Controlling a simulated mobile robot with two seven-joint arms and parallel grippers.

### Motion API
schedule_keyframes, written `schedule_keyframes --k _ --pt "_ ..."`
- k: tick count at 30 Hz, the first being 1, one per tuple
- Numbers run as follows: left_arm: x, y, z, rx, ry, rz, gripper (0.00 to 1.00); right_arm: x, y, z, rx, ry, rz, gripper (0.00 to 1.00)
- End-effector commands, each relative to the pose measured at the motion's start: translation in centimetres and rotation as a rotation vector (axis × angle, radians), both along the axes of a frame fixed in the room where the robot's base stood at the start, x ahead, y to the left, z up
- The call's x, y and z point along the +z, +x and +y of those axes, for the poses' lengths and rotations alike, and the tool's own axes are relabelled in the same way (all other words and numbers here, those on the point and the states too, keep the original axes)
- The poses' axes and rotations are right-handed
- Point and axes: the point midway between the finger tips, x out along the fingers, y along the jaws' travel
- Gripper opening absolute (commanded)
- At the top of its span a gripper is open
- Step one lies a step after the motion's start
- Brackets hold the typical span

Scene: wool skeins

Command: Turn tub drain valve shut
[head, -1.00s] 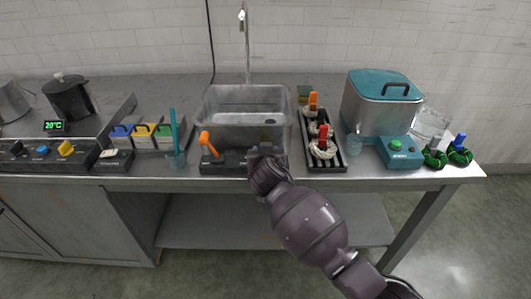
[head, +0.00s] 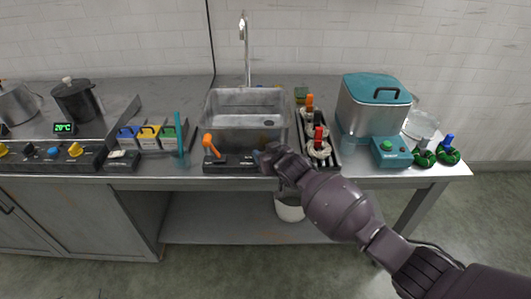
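The metal tub (head: 214,112) is set in the counter, with a dark round spot, perhaps the drain, on its floor. A dark block (head: 230,166) sits at the tub's front. On its left part an orange lever (head: 211,145) stands tilted, its upper end leaning left. I cannot tell for certain whether this is the drain valve. My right gripper (head: 268,158) is at the right end of this block, to the right of the orange lever and apart from it. Its fingers are small and dark, so whether they are open or hold something is unclear. My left gripper is not in view.
A black rack (head: 335,160) with wool skeins stands right of the tub, near my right arm. Beyond it are a teal-lidded pot (head: 370,112) and green skeins (head: 424,158). A white bucket (head: 290,210) is below the counter.

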Motion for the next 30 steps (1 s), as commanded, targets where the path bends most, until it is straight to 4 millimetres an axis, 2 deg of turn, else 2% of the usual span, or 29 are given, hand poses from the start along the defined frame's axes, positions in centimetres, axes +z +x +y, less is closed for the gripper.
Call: schedule_keyframes --k 18,19,23,24,30 --pt "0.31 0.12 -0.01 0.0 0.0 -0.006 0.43 0.0 0.04 -0.05 0.031 -0.001 -0.001 0.23" --pt "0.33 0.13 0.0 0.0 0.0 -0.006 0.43 0.0 0.04 -0.05 0.031 -0.001 -0.001 0.5" --pt "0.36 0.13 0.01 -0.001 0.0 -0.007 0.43 0.01 0.04 -0.04 0.031 -0.001 -0.001 0.7" --pt "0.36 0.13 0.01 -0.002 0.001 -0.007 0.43 0.01 0.04 -0.05 0.031 -0.001 -0.001 0.72" --pt "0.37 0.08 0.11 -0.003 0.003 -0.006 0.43 0.02 0.08 -0.1 0.03 -0.001 0.0 0.72"
